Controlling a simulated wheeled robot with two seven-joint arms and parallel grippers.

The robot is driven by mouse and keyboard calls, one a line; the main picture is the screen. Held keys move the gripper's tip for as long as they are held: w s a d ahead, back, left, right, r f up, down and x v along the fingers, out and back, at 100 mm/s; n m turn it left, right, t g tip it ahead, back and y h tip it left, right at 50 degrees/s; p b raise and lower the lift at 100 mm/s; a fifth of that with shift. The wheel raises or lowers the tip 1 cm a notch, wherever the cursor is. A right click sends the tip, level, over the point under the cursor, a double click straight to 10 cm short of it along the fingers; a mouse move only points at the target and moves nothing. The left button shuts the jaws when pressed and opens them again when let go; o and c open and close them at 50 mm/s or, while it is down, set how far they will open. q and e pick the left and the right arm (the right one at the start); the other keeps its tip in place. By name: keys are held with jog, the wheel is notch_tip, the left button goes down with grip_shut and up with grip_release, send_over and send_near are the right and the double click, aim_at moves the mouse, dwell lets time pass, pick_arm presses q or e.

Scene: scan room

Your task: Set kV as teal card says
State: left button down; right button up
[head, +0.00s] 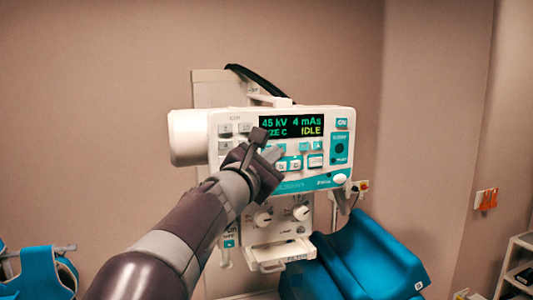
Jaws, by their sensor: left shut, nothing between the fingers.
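The white control console (215,150) hangs on the wall stand in the middle of the head view. Its dark display (292,126) reads 45 kV, 4 mAs, a partly covered line ending in "ZE C", and IDLE. My left gripper (266,145) is shut and empty, in front of the console's button area just under the display's left part. It hides some buttons; I cannot tell whether it touches one. White and teal buttons (315,160) show to its right. I cannot make out a separate teal card with a kV value. My right gripper is not in view.
Two white knobs (300,212) sit on a panel below the console. A pale tray (280,256) juts out under it. A blue padded item (370,262) lies at the lower right, and another blue item (42,275) at the lower left. A shelf (517,262) stands far right.

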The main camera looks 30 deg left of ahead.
pick_arm(q)
jog(key=s+d+b, duration=0.1)
jog(key=s+d, duration=0.1)
jog(key=shift+s+d, duration=0.25)
jog(key=shift+d, duration=0.15)
dwell(0.6)
jog(key=s+d+f+m+g+h+b, duration=0.1)
jog(key=d+f+m+g, duration=0.3)
jog(key=f+m, duration=0.85)
jog(key=s+d+f+m+g+h+b, duration=0.15)
jog(key=f+m+g, duration=0.4)
jog(key=f, duration=1.45)
jog(key=s+d+f+m+g+b, duration=0.2)
jog(key=s+f+m+g, duration=0.2)
jog(key=f, duration=0.7)
jog(key=s+d+f+m+g+y+b, duration=0.1)
jog(key=s+d+f+m+g+b, duration=0.1)
jog(key=s+f+m, duration=0.5)
jog(key=s+d+f+g, duration=0.1)
jog(key=s+f+g, duration=0.1)
jog(key=s+f, duration=0.2)
jog(key=shift+d+f+m+g+b, duration=0.3)
jog(key=shift+f+m+g+b, duration=0.1)
jog(key=shift+f, duration=0.15)
